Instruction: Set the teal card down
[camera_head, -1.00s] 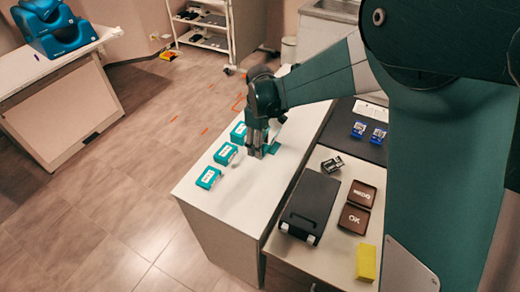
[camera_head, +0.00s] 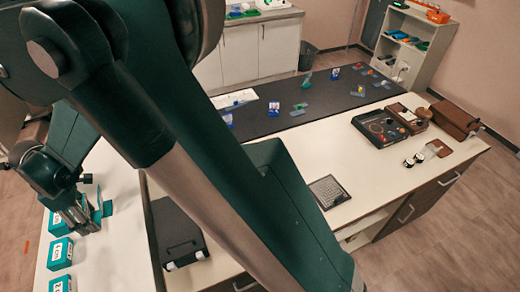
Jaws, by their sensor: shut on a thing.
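My gripper (camera_head: 88,222) points down at the left of the view, low over the white table (camera_head: 112,262). It is shut on the teal card (camera_head: 107,208), which shows as a thin teal piece at the right side of the fingers. The fingers hide part of the card, and I cannot tell whether it touches the tabletop. Teal boxes with white labels stand in a row left of and nearer than the gripper: a far one (camera_head: 57,224), a middle one (camera_head: 60,253) and a near one (camera_head: 61,284).
A black case (camera_head: 178,235) lies right of the white table. My arm crosses the middle of the view. A dark mat (camera_head: 275,120) with small blue items lies behind it. A control box (camera_head: 388,125) and a keypad (camera_head: 329,191) are on the right counter. Bare tabletop shows near the gripper.

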